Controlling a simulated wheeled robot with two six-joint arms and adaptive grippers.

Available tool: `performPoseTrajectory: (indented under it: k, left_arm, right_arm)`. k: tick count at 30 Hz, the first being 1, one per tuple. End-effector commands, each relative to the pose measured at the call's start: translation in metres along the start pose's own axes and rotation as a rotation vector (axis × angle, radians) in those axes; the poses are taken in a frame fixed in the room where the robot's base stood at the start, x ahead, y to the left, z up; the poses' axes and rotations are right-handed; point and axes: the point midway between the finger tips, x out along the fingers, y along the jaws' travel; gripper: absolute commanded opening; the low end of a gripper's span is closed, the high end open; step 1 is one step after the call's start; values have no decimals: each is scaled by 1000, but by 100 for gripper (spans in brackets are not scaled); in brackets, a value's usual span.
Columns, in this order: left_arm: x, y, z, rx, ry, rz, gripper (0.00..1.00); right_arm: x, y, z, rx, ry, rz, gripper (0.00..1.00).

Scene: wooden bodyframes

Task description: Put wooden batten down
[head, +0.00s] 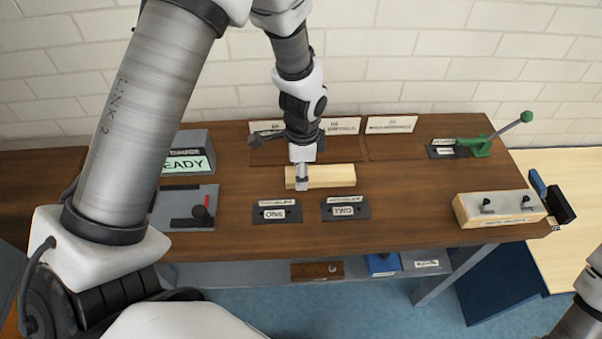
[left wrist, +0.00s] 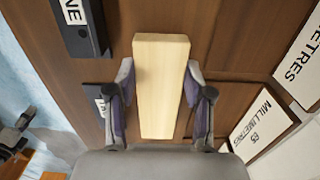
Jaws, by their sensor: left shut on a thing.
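The wooden batten (head: 335,176) is a short pale block lying lengthwise left to right at the middle of the brown workbench (head: 400,225). My left gripper (head: 301,181) points down over the batten's left part and is shut on it. In the left wrist view the batten (left wrist: 162,85) stands between the two fingers of my left gripper (left wrist: 160,95), one finger on each long side. The batten looks at or just above the bench top; I cannot tell whether it touches. My right gripper is not in view; only part of my right arm shows at the lower right.
Two dark labelled blocks (head: 277,211) (head: 345,208) lie in front of the batten. White label cards (head: 391,124) stand behind it. A grey device (head: 186,207) is at left, a green-handled press (head: 483,147) at back right, and a wooden fixture (head: 499,208) at right.

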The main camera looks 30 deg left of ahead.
Motion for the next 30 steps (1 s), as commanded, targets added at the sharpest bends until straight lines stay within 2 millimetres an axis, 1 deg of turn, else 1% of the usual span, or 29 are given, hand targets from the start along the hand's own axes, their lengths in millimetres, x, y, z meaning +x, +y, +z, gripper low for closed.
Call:
performPoseTrajectory:
  k: [1, 6, 11, 12, 14, 23, 25, 28, 30]
  left_arm:
    - [14, 0, -1, 1, 0, -1, 13]
    - [10, 1, -1, 2, 1, -1, 13]
    - [12, 1, -1, 2, 0, 0, 13]
    - [13, 1, -1, 2, 1, -1, 55]
    - [12, 1, -1, 2, 1, -1, 76]
    - [12, 1, -1, 2, 1, -1, 76]
    - [9, 0, -1, 2, 1, -1, 76]
    - [-3, 0, -1, 1, 2, -4, 76]
    - [-18, 0, -1, 1, 3, -5, 76]
  right_arm:
    - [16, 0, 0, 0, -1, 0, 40]
    - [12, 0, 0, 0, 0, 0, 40]
    - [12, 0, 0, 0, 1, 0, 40]
    - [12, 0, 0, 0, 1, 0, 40]
    - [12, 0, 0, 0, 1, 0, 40]
    - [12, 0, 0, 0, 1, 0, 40]
    - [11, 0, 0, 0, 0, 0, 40]
    - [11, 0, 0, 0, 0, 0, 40]
    - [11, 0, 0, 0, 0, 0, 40]
